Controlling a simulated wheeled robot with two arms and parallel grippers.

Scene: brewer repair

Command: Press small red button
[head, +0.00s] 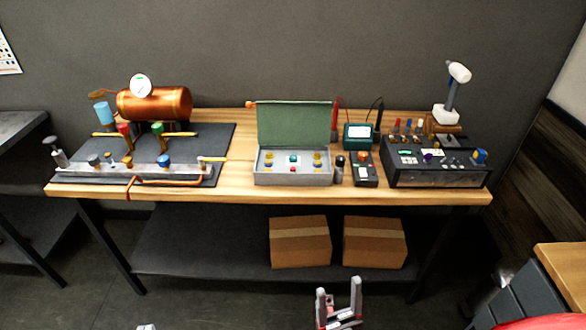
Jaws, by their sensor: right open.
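A small red button (293,169) seems to sit on the panel inside the open grey box (290,178), below a teal knob (293,158). A black handheld device (365,175) right of the box also has a small orange-red spot near its top. Both are too small to tell for sure. My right gripper (339,300) is open and empty at the bottom, low in front of the workbench and well apart from the box. Only a pale tip, probably of my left gripper (147,327), shows at the bottom edge.
A copper tank (154,103) and valve pipework on a dark mat (205,145) fill the bench's left side. A black control unit (437,165) stands at the right, a green meter (358,136) behind. Two cardboard boxes (300,243) (375,243) sit on the lower shelf.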

